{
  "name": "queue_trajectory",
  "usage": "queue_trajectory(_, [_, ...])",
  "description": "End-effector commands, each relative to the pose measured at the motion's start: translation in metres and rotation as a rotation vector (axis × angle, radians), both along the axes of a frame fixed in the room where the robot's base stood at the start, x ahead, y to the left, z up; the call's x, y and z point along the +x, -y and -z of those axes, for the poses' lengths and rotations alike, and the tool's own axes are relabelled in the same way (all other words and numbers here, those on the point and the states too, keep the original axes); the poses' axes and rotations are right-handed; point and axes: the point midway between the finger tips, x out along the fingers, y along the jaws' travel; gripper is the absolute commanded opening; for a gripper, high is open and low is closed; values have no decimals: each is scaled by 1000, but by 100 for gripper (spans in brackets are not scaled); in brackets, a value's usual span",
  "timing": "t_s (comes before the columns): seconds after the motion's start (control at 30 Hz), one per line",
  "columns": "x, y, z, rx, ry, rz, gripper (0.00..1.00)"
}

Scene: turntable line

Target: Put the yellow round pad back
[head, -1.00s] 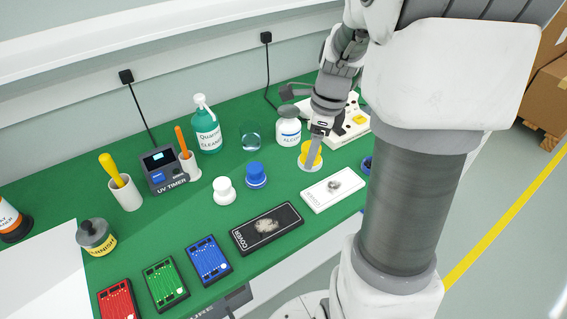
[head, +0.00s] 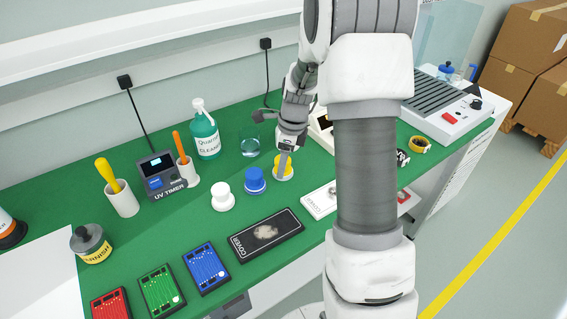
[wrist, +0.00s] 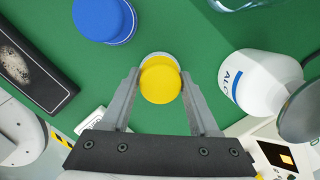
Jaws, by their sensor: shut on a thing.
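The yellow round pad (head: 283,171) has a yellow top and a pale rim, and is in line with the blue and white pads. In the wrist view, the yellow pad (wrist: 161,85) sits between the two fingertips of my gripper (wrist: 160,76). My gripper (head: 284,156) is shut on it from above. I cannot tell whether its underside touches the green bench. The blue round pad (head: 255,180) stands just left of it, apart, and shows at the wrist view's upper left (wrist: 104,18). The white round pad (head: 222,197) is further left.
A black COVER plate (head: 264,236) lies in front, and a white plate (head: 318,201) lies right of it, partly behind my arm. The alcohol bottle (wrist: 265,82) is close on the right in the wrist view. The glass (head: 249,142) and green cleaner bottle (head: 204,132) stand behind.

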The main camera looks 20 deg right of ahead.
Motion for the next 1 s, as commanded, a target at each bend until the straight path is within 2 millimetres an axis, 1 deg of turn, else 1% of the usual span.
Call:
queue_trajectory(0.17, [0,0,1,-1,1,-1,0])
queue_trajectory(0.2, [0,0,1,-1,1,-1,69])
queue_trajectory(0.33, [0,0,1,-1,1,-1,92])
queue_trajectory(0.63, [0,0,-1,-1,2,-2,92])
queue_trajectory(0.73, [0,1,-8,-2,4,-1,92])
queue_trajectory(0.87, [-1,3,-29,-3,6,-2,92])
queue_trajectory(1.0, [-4,7,-61,-3,7,-3,92])
